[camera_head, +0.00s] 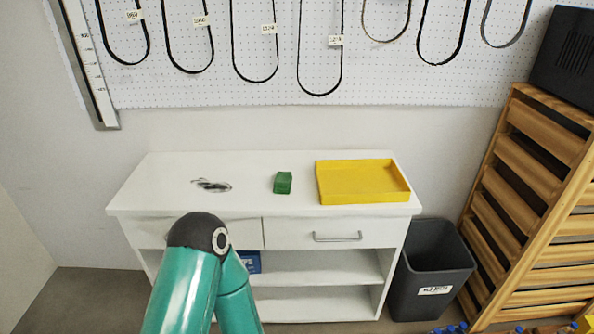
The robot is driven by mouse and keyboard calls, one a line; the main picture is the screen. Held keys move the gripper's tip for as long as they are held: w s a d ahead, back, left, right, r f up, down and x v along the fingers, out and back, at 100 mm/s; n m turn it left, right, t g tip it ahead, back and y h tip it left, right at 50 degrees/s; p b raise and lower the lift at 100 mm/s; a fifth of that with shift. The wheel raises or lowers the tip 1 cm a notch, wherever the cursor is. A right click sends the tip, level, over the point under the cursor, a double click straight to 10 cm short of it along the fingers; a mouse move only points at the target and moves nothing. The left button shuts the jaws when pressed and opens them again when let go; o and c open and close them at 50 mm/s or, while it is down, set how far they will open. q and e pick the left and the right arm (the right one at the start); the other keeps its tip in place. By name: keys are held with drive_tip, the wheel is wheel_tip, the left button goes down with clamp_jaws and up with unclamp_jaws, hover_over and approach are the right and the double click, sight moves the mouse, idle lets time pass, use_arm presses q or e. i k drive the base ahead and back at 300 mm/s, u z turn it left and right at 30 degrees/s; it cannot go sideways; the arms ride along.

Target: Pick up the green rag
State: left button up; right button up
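A small green folded item (283,182), which looks like the green rag, lies on the white cabinet top (240,200) near its middle. It is just left of a yellow tray (362,201), with a narrow gap between them. Nothing covers it. The bent elbow of one of my teal arms shows at the bottom, in front of the cabinet. Neither of my grippers is in view, and nothing is seen touching the rag.
Belts (320,93) hang on the pegboard (400,80) behind. A grey bin (433,265) and wooden slatted rack (530,200) stand at the right. A blue item (250,262) is on the cabinet's shelf.

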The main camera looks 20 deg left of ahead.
sight(283, 181)
drive_tip(key=u, duration=0.45)
drive_tip(key=i, duration=1)
drive_tip(key=u, duration=0.85)
drive_tip(key=k, duration=0.75)
drive_tip(key=u, duration=0.2)
drive_tip(key=i, duration=0.8)
drive_tip(key=z, duration=0.1)
